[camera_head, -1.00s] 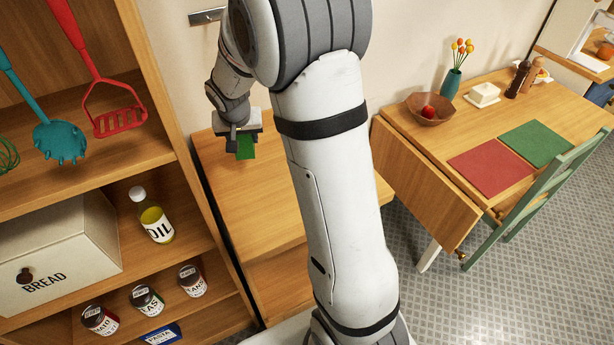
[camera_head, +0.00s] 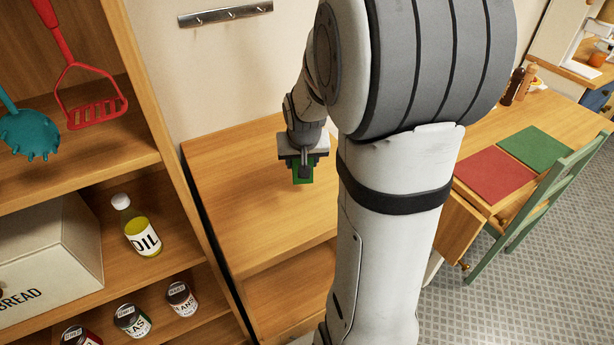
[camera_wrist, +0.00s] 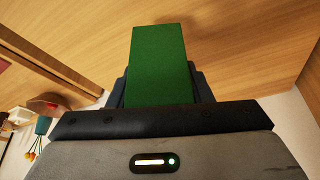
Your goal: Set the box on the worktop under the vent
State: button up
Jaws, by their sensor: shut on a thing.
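A green box (camera_head: 303,172) is in the jaws of my gripper (camera_head: 303,162), over the right part of the wooden worktop (camera_head: 235,190). In the wrist view the box (camera_wrist: 160,65) stands out beyond the fingers of my gripper (camera_wrist: 160,88), which grip it from both sides. Wood fills the background behind it. I cannot tell whether the box touches the worktop. My arm hides the worktop's far right side. No vent shows in these views.
A metal hook rail (camera_head: 226,14) is on the wall above the worktop. A shelf unit at left holds an oil bottle (camera_head: 137,226), a bread bin (camera_head: 50,250) and several cans. A table with red (camera_head: 494,176) and green mats stands at right. The worktop's left part is bare.

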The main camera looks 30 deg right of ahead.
jog(key=shift+f, duration=2.45)
jog(key=shift+f, duration=0.15)
jog(key=o, duration=1.1)
